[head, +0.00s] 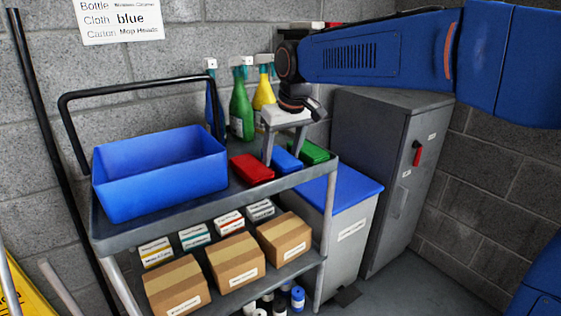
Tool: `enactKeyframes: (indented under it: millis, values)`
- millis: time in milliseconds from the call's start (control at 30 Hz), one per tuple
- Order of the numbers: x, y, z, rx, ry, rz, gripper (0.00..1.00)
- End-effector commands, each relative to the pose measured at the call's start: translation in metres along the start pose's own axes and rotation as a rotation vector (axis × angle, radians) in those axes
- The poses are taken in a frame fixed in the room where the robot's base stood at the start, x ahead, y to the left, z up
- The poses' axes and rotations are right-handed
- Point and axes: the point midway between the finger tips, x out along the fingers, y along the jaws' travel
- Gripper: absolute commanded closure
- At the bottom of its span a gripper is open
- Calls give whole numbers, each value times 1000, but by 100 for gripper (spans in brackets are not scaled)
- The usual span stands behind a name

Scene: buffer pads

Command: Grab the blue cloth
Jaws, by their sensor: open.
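The blue cloth (288,163) is a small folded block on the top shelf of the cart, between a red cloth (251,170) on its left and a green cloth (313,152) on its right. My gripper (284,157) points down over the blue cloth, its two fingers apart. The left finger reaches down near the gap between the red and blue cloths. The right finger ends near the blue cloth's far right side. The fingers hide part of the cloth, and I cannot tell whether they touch it.
A blue bin (160,178) fills the left of the top shelf. Spray bottles, one green (241,108) and one yellow (264,88), stand behind the cloths. Cardboard boxes (236,262) fill the lower shelf. A blue-lidded bin (350,215) and a grey cabinet (385,165) stand at right.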

Motion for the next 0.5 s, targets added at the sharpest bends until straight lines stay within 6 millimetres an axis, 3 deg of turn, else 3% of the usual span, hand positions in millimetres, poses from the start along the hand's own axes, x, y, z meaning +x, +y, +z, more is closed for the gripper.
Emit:
enactKeyframes:
  millis: [233, 267, 400, 500]
  values:
    - [2, 0, 0, 0, 0, 0, 40]
    - [2, 0, 0, 0, 0, 0, 42]
    - [2, 0, 0, 0, 0, 0, 72]
    - [2, 0, 0, 0, 1, 0, 72]
